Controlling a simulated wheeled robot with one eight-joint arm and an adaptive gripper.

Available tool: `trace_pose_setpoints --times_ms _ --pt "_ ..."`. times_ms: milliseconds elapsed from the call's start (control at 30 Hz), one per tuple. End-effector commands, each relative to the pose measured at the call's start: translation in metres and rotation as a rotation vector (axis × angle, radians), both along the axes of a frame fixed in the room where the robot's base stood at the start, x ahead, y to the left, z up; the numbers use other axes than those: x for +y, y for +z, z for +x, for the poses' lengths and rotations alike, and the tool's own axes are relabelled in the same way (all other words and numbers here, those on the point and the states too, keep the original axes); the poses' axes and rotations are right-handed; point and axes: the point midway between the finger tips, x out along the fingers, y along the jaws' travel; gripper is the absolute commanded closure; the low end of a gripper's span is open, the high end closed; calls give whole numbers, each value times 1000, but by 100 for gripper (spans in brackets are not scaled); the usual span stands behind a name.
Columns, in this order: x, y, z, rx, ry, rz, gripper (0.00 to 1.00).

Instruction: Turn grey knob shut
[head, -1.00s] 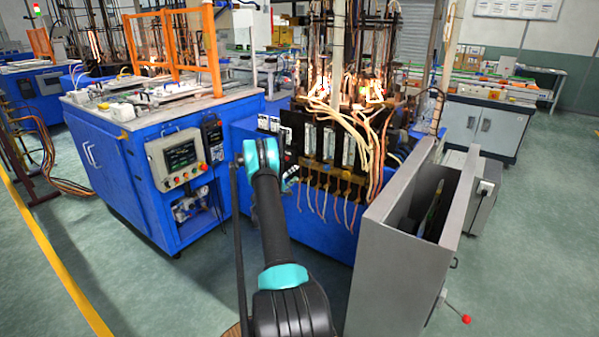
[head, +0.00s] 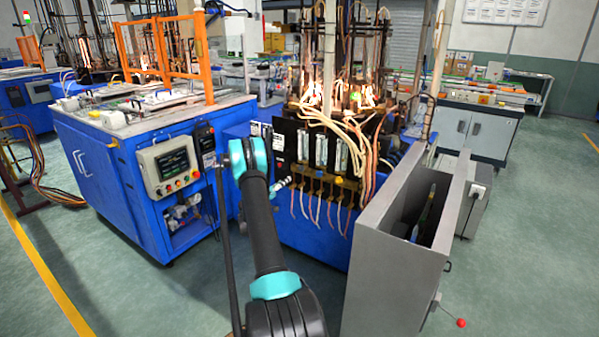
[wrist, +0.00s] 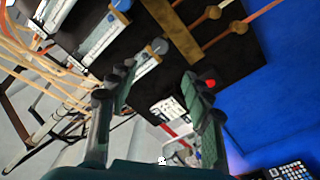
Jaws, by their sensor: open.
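In the wrist view, my gripper (wrist: 158,80) is open, its two dark green fingers reaching toward a black panel with flow meters. A grey round knob (wrist: 160,46) sits at the end of one meter, beyond the fingertips and between their lines. I see no contact with it. A blue knob (wrist: 121,5) is on the neighbouring meter, and a small red knob (wrist: 210,83) shows by the right finger. In the head view, my gripper (head: 283,184) is partly hidden behind my teal arm joint, left of the meters. I cannot single out the grey knob there.
Brass fittings (wrist: 211,13) and hoses run off the panel. In the head view, a grey open-topped cabinet (head: 398,262) stands close on the right. A blue machine with a control panel (head: 171,167) is left. Glowing burners (head: 366,97) sit above the meters.

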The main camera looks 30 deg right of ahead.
Motion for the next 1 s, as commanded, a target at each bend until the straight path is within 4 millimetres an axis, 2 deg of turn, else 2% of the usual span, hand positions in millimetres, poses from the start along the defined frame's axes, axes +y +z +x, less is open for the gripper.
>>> trace_pose_setpoints --times_ms 100,233,400,533,667,1000 --pt "6 4 -3 -239 13 118 50" --pt "9 6 -5 -439 20 216 50" --pt "11 7 -6 -565 23 278 50" --pt "5 7 -3 -582 23 285 50" --pt "-13 7 3 -581 20 284 50" --pt "-75 7 28 -580 21 284 50"
